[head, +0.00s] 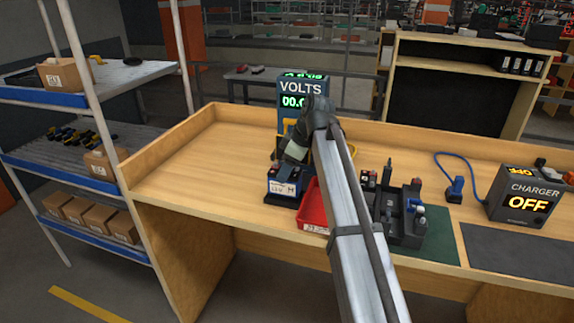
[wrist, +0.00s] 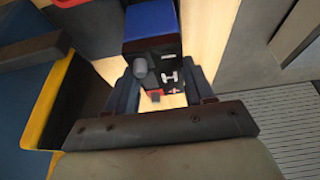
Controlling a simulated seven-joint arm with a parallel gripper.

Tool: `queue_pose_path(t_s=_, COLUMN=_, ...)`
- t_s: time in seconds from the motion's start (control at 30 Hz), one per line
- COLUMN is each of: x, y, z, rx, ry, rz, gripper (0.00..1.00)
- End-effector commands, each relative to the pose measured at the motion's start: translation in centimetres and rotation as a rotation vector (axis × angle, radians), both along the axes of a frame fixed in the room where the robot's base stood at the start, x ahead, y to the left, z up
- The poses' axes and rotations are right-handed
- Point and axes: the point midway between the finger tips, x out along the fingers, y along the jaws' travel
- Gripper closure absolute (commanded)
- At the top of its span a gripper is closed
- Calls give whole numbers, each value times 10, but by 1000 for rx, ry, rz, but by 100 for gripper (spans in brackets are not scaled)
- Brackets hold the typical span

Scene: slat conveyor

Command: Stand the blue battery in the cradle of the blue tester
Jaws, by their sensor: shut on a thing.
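The blue battery (head: 282,187) has a blue band, a black upper part and a white label on its front. My gripper (head: 287,165) is above it and shut on it. In the wrist view the battery (wrist: 152,25) is between the fingers (wrist: 162,88), with its black end and terminals facing the camera. The blue tester (head: 291,88) stands behind my gripper, its display reading VOLTS and what looks like 00.0. The battery looks roughly upright over a low black base near the tester. I cannot tell whether it rests there; my arm and gripper hide much of this area.
A red tray (head: 311,212) is just right of the battery. A dark rack (head: 408,232) with small parts stands on a green mat. A charger (head: 523,196) reading OFF is at the right, with a blue cable. The bench's left part is clear.

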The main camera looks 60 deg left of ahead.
Motion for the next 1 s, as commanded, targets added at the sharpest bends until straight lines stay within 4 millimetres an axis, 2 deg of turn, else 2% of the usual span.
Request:
queue_pose_path(t_s=0.53, x=0, y=0, z=0, rx=0, ry=0, rz=0, gripper=92)
queue_pose_path(t_s=1.0, x=0, y=0, z=-8, rx=0, ry=0, rz=0, gripper=92)
